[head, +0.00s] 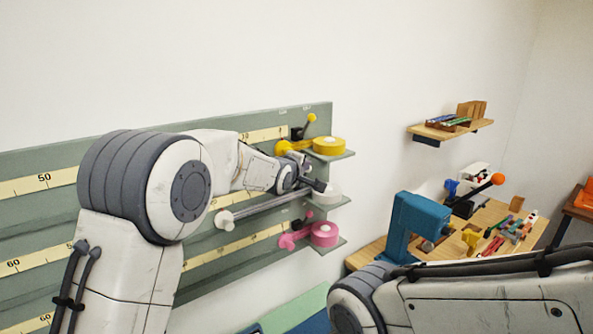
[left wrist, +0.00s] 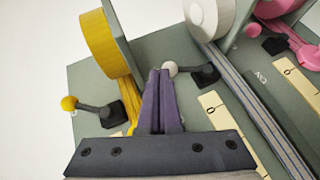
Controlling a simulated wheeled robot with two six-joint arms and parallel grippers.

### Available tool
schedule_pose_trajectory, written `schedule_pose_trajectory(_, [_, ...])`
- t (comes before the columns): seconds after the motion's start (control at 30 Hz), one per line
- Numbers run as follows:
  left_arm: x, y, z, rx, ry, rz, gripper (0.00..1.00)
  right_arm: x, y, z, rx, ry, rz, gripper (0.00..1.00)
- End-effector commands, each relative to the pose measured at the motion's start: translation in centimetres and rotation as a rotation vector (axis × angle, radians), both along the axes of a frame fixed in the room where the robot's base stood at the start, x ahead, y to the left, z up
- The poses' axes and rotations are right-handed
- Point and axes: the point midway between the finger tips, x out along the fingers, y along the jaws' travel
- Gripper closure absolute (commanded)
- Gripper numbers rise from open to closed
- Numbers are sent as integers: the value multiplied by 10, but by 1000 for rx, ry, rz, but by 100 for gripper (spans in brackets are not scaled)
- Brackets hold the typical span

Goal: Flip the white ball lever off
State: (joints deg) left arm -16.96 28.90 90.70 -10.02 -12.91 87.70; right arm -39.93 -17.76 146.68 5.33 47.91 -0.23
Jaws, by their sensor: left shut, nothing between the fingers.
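The white ball lever shows in the left wrist view, with its white ball (left wrist: 170,68) on a short dark arm from a black base (left wrist: 206,76) on the green board. My left gripper (left wrist: 159,73) is shut and empty. Its fingertips are right beside the ball, on its left in that view; I cannot tell whether they touch it. In the head view my left gripper (head: 321,186) is at the board's right end, by the white roll (head: 329,197), and the white ball lever cannot be made out there. My right arm crosses the lower right; its gripper is out of view.
A yellow ball lever (left wrist: 68,103) and yellow roll (left wrist: 98,43) are on one side, a pink ball lever (left wrist: 253,31) on the other. The green board (head: 60,160) carries yellow rulers. A wooden table (head: 490,215) with a blue press (head: 415,222) stands to the right.

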Motion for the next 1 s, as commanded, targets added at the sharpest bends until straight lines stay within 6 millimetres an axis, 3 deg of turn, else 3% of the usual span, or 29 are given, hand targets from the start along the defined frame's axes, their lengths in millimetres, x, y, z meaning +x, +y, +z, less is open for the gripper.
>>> schedule_pose_trajectory(0.47, [0,-6,6,-1,0,-2,100,0,0,1,0,0,0,100])
schedule_pose_trajectory(0.67, [-18,-14,33,-2,-3,-14,100,0,0,7,0,0,1,100])
schedule_pose_trajectory(0.87, [-54,-11,59,-5,-7,-14,100,0,0,-29,0,0,-4,100])
schedule_pose_trajectory(1.0, [-66,-10,80,-3,2,-14,100,0,0,-8,0,0,-2,100])
